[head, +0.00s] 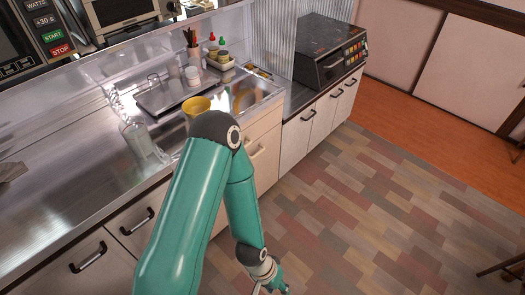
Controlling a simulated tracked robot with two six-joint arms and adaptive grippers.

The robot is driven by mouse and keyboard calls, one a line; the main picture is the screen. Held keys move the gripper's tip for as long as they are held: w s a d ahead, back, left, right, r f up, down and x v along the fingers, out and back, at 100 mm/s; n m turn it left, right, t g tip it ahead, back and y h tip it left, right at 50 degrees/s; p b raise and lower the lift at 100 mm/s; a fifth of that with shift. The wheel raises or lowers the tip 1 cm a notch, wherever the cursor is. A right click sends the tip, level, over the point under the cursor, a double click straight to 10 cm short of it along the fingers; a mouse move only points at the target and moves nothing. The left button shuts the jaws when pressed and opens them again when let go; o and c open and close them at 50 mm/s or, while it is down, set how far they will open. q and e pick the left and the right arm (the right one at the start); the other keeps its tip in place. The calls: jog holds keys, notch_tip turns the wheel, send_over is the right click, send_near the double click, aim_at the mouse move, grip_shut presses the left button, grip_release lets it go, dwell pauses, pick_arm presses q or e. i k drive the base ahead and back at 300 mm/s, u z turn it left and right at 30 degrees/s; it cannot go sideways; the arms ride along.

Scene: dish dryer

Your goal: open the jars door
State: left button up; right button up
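Several cabinet doors line the counter front, and all that I can see look closed. At the lower left are a door with a dark handle (87,257) and a front with another dark handle (137,221). Further right are pale doors (297,138) with dark handles below the black oven. I cannot tell which is the jars door, and no jars show inside a cabinet. My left arm bends across the middle, hiding part of the fronts. My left gripper (272,284) hangs low over the floor, cut by the bottom edge; its fingers are unclear. My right gripper is not in view.
The steel counter (60,190) holds a glass jar (138,136), a yellow bowl (196,105), a dark tray (155,102) and a caddy of bottles (221,62). A black oven (331,52) stands at the back.

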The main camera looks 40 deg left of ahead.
aim_at(264, 153)
jog(key=z, duration=0.35)
jog(key=i, duration=0.85)
jog(key=u, duration=2.8)
jog(key=k, duration=0.5)
jog(key=u, duration=0.2)
jog(key=i, duration=0.5)
jog(key=z, duration=0.1)
